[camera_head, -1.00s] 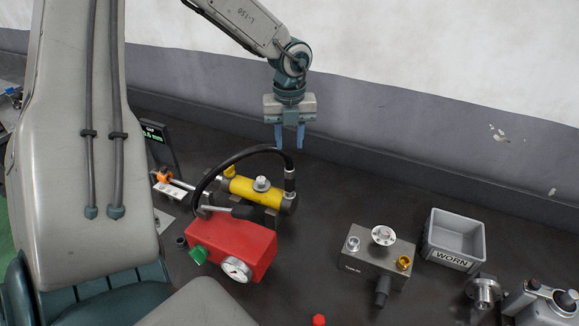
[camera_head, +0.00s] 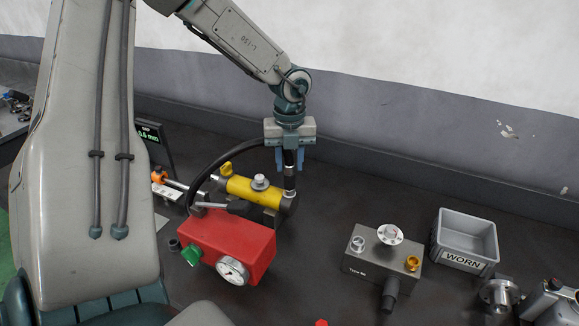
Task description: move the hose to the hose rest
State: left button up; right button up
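The black hose (camera_head: 205,172) arches from behind the red pump box (camera_head: 228,243) up over the yellow cylinder (camera_head: 250,189). Its end fitting (camera_head: 290,183) stands upright at the cylinder's right end. My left gripper (camera_head: 290,168) points down over that end, one blue finger on each side of the hose. The fingers look apart, with the hose between them; whether they touch it is hard to see. I cannot make out which thing is the hose rest. My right gripper is not in view.
A grey block with several ports (camera_head: 382,262) stands right of centre. A grey bin marked WORN (camera_head: 465,240) is behind it, with metal parts (camera_head: 497,295) at the lower right. A small display (camera_head: 152,143) stands left. The dark bench between pump and block is clear.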

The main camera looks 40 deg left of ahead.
pick_arm(q)
grip_shut()
jog(key=shift+r+p, duration=0.6)
jog(key=shift+r, duration=1.95)
